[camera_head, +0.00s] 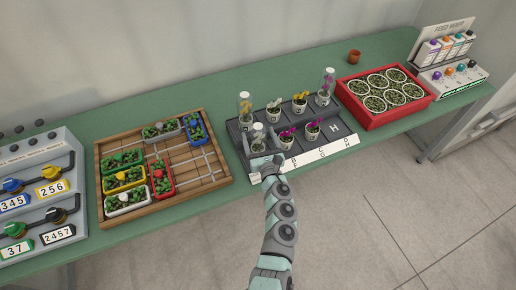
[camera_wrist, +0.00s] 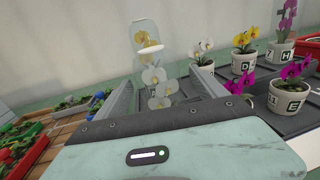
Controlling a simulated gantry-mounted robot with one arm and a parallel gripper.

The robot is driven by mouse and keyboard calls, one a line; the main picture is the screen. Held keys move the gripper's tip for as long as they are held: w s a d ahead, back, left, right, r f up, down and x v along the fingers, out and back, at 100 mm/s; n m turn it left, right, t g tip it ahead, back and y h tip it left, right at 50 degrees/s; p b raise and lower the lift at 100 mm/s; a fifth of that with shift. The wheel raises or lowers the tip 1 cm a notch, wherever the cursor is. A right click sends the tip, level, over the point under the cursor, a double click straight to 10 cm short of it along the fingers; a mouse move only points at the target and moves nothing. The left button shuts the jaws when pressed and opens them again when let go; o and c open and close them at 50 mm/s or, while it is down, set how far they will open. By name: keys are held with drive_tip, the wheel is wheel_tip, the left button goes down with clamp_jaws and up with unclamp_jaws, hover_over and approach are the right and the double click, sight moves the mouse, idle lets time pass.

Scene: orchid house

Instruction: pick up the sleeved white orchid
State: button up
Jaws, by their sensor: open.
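The sleeved white orchid (camera_head: 258,135) stands in the front left of a dark grey tray (camera_head: 352,133). In the wrist view its white blooms (camera_wrist: 155,76) show between the fingers, and its pot is hidden behind my gripper's body. My gripper (camera_head: 264,159) is at the tray's front left edge, just in front of this orchid. In the wrist view my gripper (camera_wrist: 163,82) is open, with one finger on each side of the orchid. I cannot tell whether either finger touches the sleeve.
A sleeved yellow orchid (camera_head: 245,104) stands right behind. An unsleeved white orchid (camera_head: 273,111) and a magenta orchid (camera_head: 287,137) stand to the right. A wooden board (camera_head: 211,169) with planters is left; a red crate (camera_head: 385,117) is right. Green bench (camera_head: 230,78) behind the tray is clear.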

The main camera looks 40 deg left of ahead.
drive_tip(key=shift+w+a, duration=0.35)
drive_tip(key=shift+a, duration=0.25)
clamp_jaws()
idle(0.6)
